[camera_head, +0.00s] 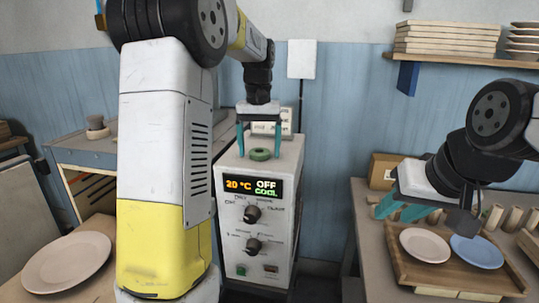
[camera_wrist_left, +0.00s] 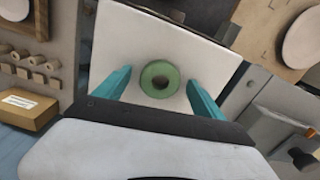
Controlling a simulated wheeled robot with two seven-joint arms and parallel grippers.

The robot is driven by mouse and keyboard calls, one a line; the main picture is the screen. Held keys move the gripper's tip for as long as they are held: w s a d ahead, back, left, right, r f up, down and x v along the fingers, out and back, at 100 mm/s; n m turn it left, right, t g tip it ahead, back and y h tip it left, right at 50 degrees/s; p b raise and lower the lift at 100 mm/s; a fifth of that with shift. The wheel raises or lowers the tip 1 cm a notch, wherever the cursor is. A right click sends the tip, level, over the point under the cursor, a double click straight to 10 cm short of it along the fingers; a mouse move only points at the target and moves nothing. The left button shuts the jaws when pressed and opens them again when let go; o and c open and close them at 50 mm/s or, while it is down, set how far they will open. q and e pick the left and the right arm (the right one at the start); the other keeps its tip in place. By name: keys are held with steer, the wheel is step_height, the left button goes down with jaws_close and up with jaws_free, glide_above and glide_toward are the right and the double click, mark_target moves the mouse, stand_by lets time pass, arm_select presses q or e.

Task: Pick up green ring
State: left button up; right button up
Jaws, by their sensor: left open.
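The green ring (camera_head: 261,154) lies flat on the white top of the control box (camera_head: 230,160). In the left wrist view the ring (camera_wrist_left: 146,82) shows as a green disc with a dark centre hole. My left gripper (camera_head: 259,150) points straight down over the box, with its teal fingers on either side of the ring. In the left wrist view its fingers (camera_wrist_left: 155,92) are spread wide, with gaps between them and the ring. My right gripper (camera_head: 408,208) is at the right, with its teal fingers apart and empty, over the edge of the right table.
A wooden tray (camera_head: 420,272) with a pinkish plate (camera_head: 425,246) and a blue plate (camera_head: 477,251) is on the right table. A larger plate (camera_head: 67,262) lies at the left. A sign stands at the back of the box top, behind my left gripper.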

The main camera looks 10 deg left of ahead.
arm_select(q)
steer(key=c, duration=1.4)
steer(key=shift+r, duration=0.1)
steer(key=shift+c, duration=0.2)
